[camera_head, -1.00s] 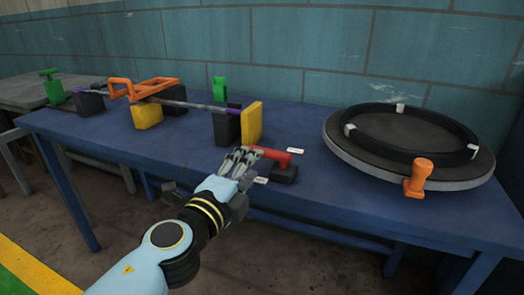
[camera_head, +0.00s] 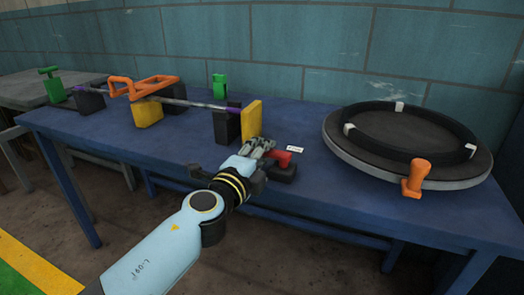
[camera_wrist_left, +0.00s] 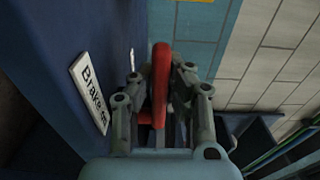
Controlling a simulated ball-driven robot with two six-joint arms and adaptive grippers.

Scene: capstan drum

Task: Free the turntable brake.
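The turntable brake is a red lever (camera_head: 283,158) on a low black base (camera_head: 284,174) near the table's front edge. My left gripper (camera_head: 266,147) is at the lever and hides most of it in the head view. In the left wrist view the red lever (camera_wrist_left: 161,80) stands between the two fingers of my left gripper (camera_wrist_left: 158,92), with a gap visible on its left side. A white label (camera_wrist_left: 89,92) beginning "Brake o" lies beside it, its end hard to read. The turntable (camera_head: 440,181) is a grey disc to the right. My right gripper is not in view.
A black ring (camera_head: 455,159) with white clips lies on the turntable, and an orange handle (camera_head: 416,178) stands at its front rim. A yellow block (camera_head: 252,121) stands just behind my left gripper. A shaft with an orange crank (camera_head: 140,87) is at the left.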

